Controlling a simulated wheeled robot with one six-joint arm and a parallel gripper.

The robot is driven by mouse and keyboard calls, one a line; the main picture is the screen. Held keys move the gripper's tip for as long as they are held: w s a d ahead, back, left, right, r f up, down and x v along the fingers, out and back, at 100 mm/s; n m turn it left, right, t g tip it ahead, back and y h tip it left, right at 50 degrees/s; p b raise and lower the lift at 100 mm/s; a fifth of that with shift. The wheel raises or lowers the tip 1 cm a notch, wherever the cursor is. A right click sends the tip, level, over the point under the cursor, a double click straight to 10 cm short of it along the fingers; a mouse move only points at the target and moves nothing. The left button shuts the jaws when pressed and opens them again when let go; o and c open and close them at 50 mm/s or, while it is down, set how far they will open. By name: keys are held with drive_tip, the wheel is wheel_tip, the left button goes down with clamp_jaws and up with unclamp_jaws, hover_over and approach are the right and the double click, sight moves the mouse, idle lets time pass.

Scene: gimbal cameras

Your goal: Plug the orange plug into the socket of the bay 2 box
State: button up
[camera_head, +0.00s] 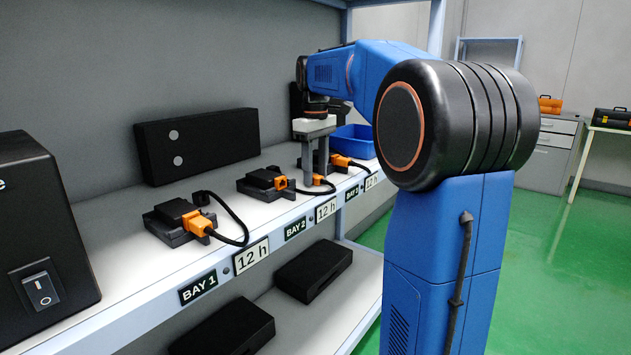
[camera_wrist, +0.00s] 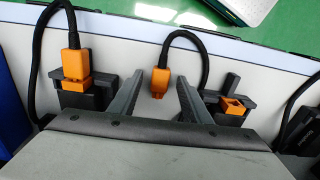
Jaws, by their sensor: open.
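The loose orange plug (camera_wrist: 160,82) lies on the shelf with its black cable (camera_wrist: 206,60) looping behind it in the wrist view. My gripper (camera_wrist: 159,92) is open, with one finger on each side of the plug and visible gaps. In the head view my gripper (camera_head: 317,172) points down at the shelf, and the orange plug (camera_head: 318,179) shows partly behind its fingers. The bay 2 box (camera_head: 258,188) is black, left of my gripper, with an orange socket (camera_head: 281,183) that looks empty. That socket also shows at the right in the wrist view (camera_wrist: 232,105).
The bay 1 box (camera_head: 172,222) and the bay 3 box (camera_wrist: 76,101) each have an orange plug in them. A blue bin (camera_head: 354,143) stands behind bay 3. A black case (camera_head: 198,147) stands at the back. Shelf labels line the front edge.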

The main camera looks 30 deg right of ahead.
sight(316, 176)
drive_tip(key=shift+c, duration=0.4)
clamp_jaws()
drive_tip(key=shift+r, duration=0.15)
wheel_tip(316, 176, up, 10)
drive_tip(key=c, duration=0.9)
unclamp_jaws()
drive_tip(key=shift+c, duration=0.2)
clamp_jaws()
